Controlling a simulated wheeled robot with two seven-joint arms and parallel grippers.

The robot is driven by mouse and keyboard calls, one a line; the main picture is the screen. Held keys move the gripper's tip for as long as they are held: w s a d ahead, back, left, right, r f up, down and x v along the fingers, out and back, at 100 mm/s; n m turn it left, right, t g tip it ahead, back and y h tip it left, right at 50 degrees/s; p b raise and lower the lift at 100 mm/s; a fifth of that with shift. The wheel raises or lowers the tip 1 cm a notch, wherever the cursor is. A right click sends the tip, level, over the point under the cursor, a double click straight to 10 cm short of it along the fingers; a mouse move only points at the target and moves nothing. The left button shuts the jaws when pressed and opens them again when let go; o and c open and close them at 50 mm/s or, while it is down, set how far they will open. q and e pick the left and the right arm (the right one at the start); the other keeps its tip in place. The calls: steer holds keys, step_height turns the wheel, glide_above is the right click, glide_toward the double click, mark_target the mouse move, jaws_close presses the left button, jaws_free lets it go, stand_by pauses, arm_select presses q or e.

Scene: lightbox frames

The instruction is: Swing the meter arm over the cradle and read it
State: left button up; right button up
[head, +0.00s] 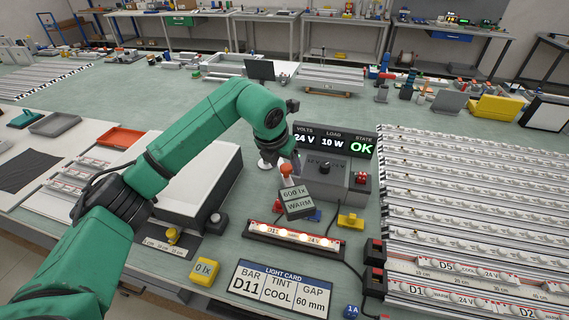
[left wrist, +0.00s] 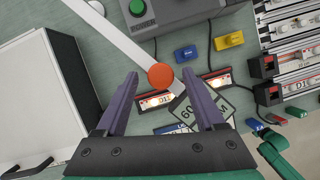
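The meter head (head: 297,202) reads about "600 lx" and "WARM"; its last digit is unclear. It hangs just behind and above the lit light bar (head: 294,236) in the cradle, marked D11 and 24V. The white meter arm (left wrist: 115,35) carries an orange knob (head: 287,170), also in the left wrist view (left wrist: 160,77). My left gripper (left wrist: 160,74) is open, its purple fingers on either side of the knob with small gaps. In the head view its fingers are mostly hidden by my arm. The light card (head: 281,288) says D11, COOL, 60 mm. My right gripper is not in view.
The power supply (head: 334,160) shows 24 V, 10 W and OK. A yellow "0 lx" block (head: 204,272) stands front left. Several light bars fill the rack (head: 470,215) at right. A yellow block (head: 350,221) and a cable lie beside the cradle. A white box (head: 225,185) stands left.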

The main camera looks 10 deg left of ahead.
arm_select(q)
steer(key=shift+s+r, duration=0.1)
steer(key=shift+r, duration=0.15)
steer(key=b+v, duration=0.4)
steer(key=v, duration=1)
